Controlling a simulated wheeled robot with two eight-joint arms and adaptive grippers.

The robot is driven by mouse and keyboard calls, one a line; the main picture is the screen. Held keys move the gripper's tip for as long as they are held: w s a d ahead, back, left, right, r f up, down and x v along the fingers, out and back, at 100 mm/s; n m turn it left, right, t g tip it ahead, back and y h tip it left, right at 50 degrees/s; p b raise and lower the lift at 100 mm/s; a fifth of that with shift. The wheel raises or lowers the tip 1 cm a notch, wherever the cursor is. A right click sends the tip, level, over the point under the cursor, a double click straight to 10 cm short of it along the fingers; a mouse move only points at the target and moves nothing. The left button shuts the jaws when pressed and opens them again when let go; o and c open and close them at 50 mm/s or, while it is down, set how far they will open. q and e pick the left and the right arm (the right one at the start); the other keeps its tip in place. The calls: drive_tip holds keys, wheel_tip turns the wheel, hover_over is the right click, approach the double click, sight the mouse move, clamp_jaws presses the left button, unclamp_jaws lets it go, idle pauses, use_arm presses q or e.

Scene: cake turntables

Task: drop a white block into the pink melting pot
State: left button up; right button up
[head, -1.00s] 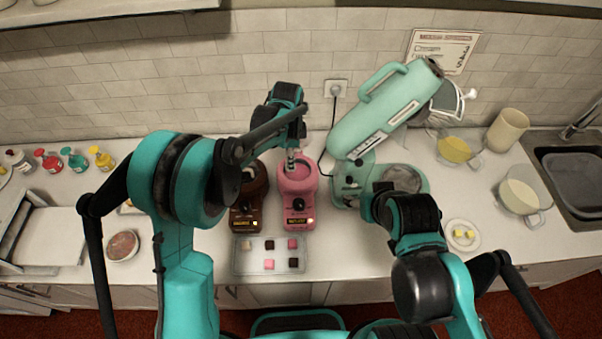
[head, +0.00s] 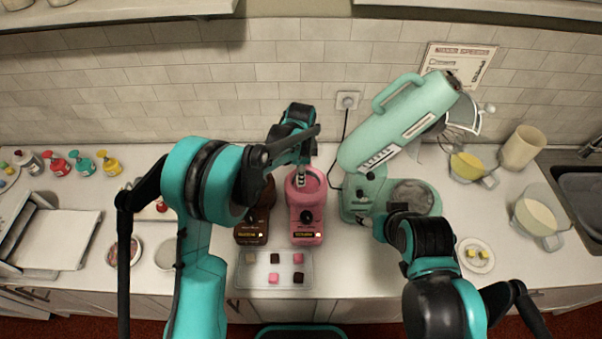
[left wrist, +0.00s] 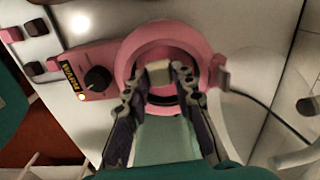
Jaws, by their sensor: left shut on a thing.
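The pink melting pot (head: 306,222) stands on the counter, its round opening facing up. In the left wrist view the pot's rim (left wrist: 128,62) surrounds my fingertips. My left gripper (head: 301,181) is over the opening, shut on a small white block (left wrist: 159,72). The block is between the fingertips, above or just inside the opening; I cannot tell its exact height.
A brown melting pot (head: 252,230) stands just left of the pink one. A mint-green mixer (head: 385,150) stands close on the right. The tray also holds pink and dark blocks. A plate with yellow pieces (head: 488,263) and bowls are at the right.

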use_arm(q)
drive_tip(key=o, duration=1)
wheel_tip(320, 180, up, 12)
